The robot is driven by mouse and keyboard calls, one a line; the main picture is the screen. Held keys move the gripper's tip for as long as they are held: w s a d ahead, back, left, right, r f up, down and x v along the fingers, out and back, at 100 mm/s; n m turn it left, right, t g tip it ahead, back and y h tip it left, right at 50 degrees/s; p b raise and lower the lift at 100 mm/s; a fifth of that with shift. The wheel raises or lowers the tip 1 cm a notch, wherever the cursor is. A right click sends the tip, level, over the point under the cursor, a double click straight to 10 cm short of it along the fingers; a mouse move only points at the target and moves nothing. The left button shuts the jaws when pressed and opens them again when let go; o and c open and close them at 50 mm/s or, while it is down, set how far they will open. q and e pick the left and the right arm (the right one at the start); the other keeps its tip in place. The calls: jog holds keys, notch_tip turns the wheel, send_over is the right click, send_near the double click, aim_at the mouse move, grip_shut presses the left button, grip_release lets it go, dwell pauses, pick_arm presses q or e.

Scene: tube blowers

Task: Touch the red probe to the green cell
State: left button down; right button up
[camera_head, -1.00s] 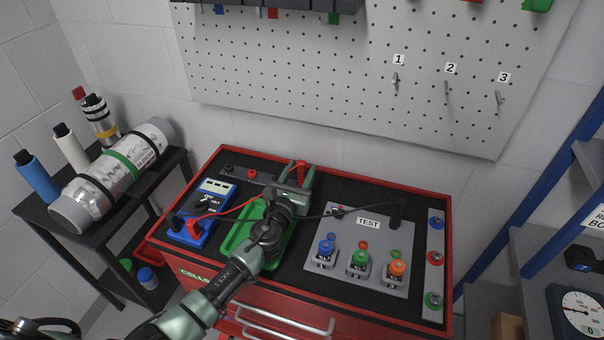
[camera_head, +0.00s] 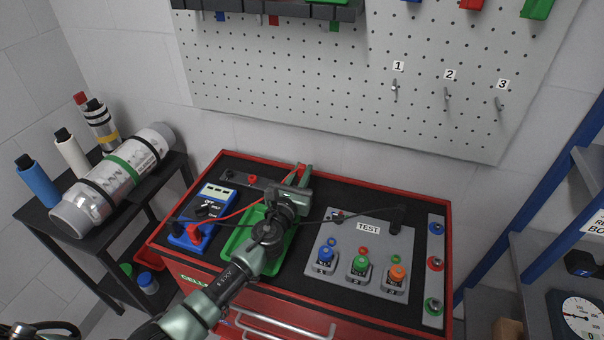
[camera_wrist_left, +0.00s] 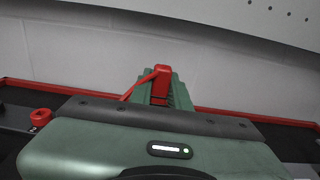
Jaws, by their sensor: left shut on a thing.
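The red probe (camera_head: 301,169) is held between the fingers of my left gripper (camera_head: 303,176), above the back middle of the cart top. In the left wrist view the red probe (camera_wrist_left: 160,84) stands between the green fingers, its red lead running off to the left. The gripper is shut on it. The green cell (camera_head: 360,266) stands upright on the grey TEST board (camera_head: 330,240), between a blue cell (camera_head: 325,255) and an orange cell (camera_head: 397,275). The probe is well apart from it, up and to the left. The probe's tip is hard to see. My right gripper is not in view.
A blue meter (camera_head: 212,198) with red and black leads sits left of a green tray (camera_head: 236,259), which my arm partly covers. A black probe (camera_head: 396,220) stands at the TEST board's back right. A pegboard (camera_head: 330,85) rises behind the cart.

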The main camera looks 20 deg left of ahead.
pick_arm(q)
notch_tip(320, 180, up, 8)
jog(key=p, duration=0.5)
jog(key=shift+r, duration=0.2)
notch_tip(320, 180, up, 11)
jog(key=p, duration=0.2)
jog(key=shift+r+p, duration=2.7)
jog(key=shift+p, duration=0.35)
